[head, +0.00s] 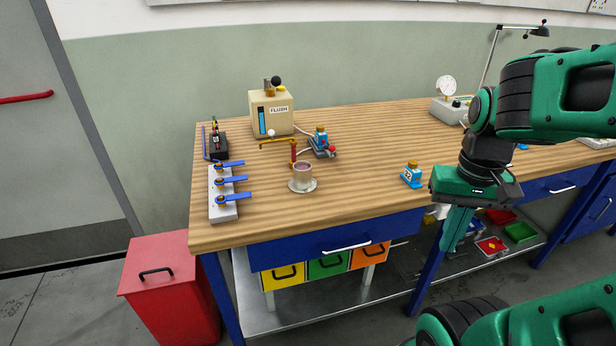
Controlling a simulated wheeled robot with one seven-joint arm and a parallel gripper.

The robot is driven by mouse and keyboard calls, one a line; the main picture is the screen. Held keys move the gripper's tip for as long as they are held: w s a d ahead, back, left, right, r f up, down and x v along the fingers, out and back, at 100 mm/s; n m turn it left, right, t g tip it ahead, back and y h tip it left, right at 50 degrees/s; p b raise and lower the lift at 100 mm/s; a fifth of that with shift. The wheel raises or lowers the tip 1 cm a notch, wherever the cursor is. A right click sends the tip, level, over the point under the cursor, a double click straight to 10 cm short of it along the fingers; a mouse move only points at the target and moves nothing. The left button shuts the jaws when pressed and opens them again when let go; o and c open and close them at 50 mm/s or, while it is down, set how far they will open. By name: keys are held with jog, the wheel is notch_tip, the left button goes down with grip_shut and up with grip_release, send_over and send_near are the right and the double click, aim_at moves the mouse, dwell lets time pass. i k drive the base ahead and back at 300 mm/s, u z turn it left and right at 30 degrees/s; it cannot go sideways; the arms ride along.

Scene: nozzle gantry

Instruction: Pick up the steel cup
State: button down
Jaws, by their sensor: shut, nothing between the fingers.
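The steel cup (301,179) stands upright on a small round base or saucer on the wooden workbench (350,207), near its front edge. It is short and grey, with a pinkish inside. My gripper (449,246) hangs down in front of the bench edge, to the right of the cup and lower in the picture. Its green fingers are together and hold nothing. A wide gap lies between my gripper and the cup.
A brass spout on a red post (293,152) stands just behind the cup. A beige FLUSH box (271,112) is further back. Blue-handled valves (224,192) lie left, and a small blue block (411,175) right. A red bin (172,290) stands on the floor.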

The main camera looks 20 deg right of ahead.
aim_at(302, 175)
jog(key=z, duration=0.95)
jog(key=k, duration=1)
jog(key=u, duration=0.35)
jog(key=i, duration=0.5)
jog(key=z, duration=0.05)
